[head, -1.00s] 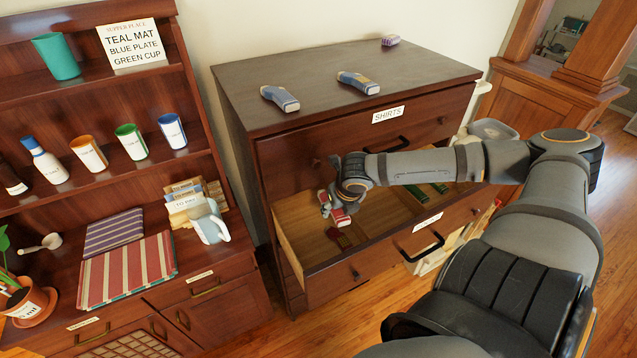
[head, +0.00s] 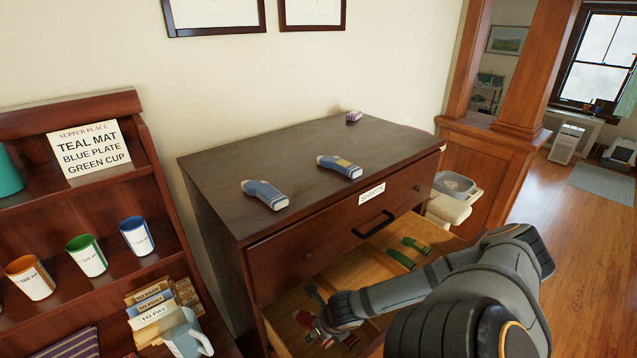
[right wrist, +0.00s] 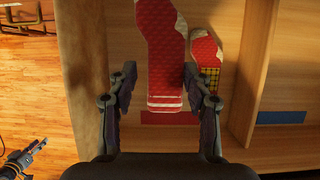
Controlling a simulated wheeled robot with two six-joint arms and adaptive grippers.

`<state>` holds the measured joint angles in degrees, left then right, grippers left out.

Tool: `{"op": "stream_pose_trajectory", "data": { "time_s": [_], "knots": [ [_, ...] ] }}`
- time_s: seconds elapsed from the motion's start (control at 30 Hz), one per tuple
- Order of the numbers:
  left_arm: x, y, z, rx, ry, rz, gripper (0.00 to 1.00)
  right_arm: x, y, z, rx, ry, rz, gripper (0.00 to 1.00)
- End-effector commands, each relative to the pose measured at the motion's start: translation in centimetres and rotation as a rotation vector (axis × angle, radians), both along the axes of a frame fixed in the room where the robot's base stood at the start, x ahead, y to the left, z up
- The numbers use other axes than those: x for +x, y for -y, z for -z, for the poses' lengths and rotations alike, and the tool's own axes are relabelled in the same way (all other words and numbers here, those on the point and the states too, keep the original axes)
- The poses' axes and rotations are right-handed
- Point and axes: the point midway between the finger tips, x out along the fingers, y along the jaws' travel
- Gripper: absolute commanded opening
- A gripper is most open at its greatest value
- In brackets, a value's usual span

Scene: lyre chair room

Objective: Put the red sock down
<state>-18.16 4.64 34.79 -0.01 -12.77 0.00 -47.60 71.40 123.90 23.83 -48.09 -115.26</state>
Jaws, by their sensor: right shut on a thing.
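The red sock (right wrist: 163,50), with white stripes near its cuff, is between the fingers of my right gripper (right wrist: 160,88) in the right wrist view. That gripper is shut on it. A second red sock (right wrist: 207,62), with a yellow checked patch, lies beside it in the open drawer. In the head view my right gripper (head: 314,324) is low over the left part of the open drawer (head: 425,229), and my arm partly hides the socks there. A small dark gripper (right wrist: 28,156), seemingly my left, shows in the right wrist view; its jaws are unclear.
Two green socks (head: 408,252) lie farther right in the drawer, past a divider. Two blue socks (head: 303,180) and a purple one (head: 353,116) lie on the dresser top (head: 290,150). A shelf with cups (head: 137,236) stands left. The drawer has a red strip (right wrist: 170,118) and blue strip (right wrist: 282,117).

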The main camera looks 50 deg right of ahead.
Motion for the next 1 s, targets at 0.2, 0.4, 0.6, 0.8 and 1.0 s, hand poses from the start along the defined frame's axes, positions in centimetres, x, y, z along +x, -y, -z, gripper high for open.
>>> {"op": "stream_pose_trajectory", "data": {
  "time_s": [0.2, 0.4, 0.6, 0.8, 1.0],
  "knots": [
    [1.2, 0.1, 2.7, 0.000, 0.017, 0.000, 0.40, 0.1, 0.0, 3.7, 0.000, 0.002, 0.001, 0.26],
    [3.8, 0.1, 3.3, -0.002, 0.058, 0.003, 0.40, 0.0, 0.0, 5.0, 0.002, 0.000, 0.004, 0.26],
    [2.7, 0.1, 4.4, -0.002, 0.041, 0.001, 0.40, 0.1, 0.0, 7.3, 0.001, 0.001, 0.002, 0.26],
    [1.7, 0.1, 4.3, -0.002, 0.026, 0.000, 0.40, 0.1, 0.0, 7.3, -0.002, 0.001, -0.001, 0.26],
    [1.8, 0.1, 4.9, -0.002, 0.027, 0.000, 0.40, 0.1, 0.1, 7.8, -0.003, -0.001, -0.001, 0.26]
  ]
}}
